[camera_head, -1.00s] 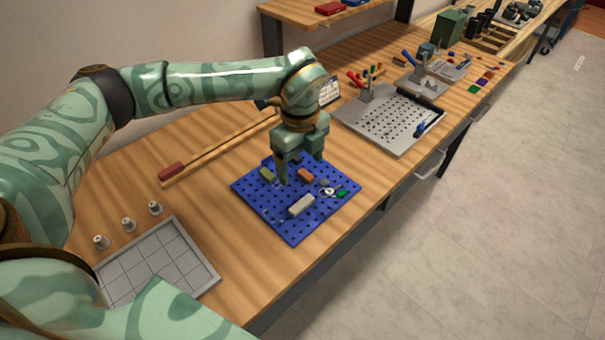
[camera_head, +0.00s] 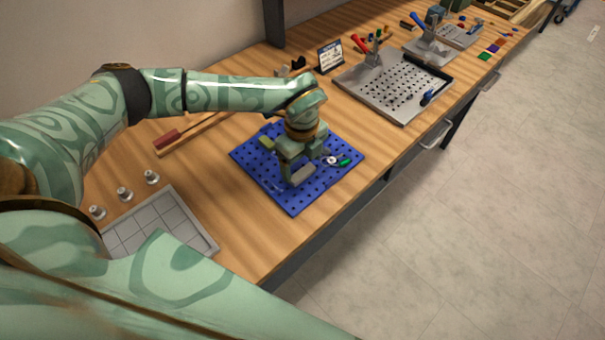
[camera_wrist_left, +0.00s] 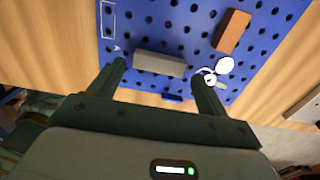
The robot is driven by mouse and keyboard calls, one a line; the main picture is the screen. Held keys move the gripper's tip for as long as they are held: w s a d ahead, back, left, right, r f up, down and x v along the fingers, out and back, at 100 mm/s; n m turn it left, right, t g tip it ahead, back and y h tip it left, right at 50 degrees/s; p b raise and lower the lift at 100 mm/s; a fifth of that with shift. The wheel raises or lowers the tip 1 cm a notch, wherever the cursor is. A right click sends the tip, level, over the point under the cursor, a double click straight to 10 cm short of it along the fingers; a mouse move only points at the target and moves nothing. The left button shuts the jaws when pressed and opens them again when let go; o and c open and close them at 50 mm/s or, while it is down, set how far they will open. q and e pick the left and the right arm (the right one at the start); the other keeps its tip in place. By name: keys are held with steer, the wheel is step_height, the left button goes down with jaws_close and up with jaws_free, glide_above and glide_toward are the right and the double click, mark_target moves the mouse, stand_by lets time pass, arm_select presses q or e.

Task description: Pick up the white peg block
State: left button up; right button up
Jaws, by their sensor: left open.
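In the left wrist view the block (camera_wrist_left: 159,64) lies just ahead of and between the two fingers. My left gripper (camera_head: 302,169) is open and low over the board, close to the block; it also shows in the left wrist view (camera_wrist_left: 160,78). Its fingers appear apart from the block, with nothing held. The gripper partly hides the block in the head view. My right gripper is not in view.
An orange block (camera_wrist_left: 232,31) lies on the board near the white one, with a white round item (camera_wrist_left: 224,65) beside it. A yellow-green block (camera_head: 266,142) lies at the board's back left. A grey tray (camera_head: 208,246) and several metal pegs stand at left.

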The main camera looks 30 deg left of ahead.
mark_target(302, 172)
arm_select(q)
step_height(302, 172, down, 3)
steer(key=shift+f, duration=0.15)
steer(key=c, duration=0.7)
steer(key=shift+c, duration=0.2)
steer(key=shift+r, duration=0.2)
steer(key=shift+r, duration=0.2)
step_height(302, 172, up, 2)
steer(key=shift+r, duration=0.2)
steer(key=s+d+r+p, duration=0.2)
steer(key=s+d+r, duration=0.7)
steer(key=s+r, duration=0.1)
steer(key=shift+s, duration=0.45)
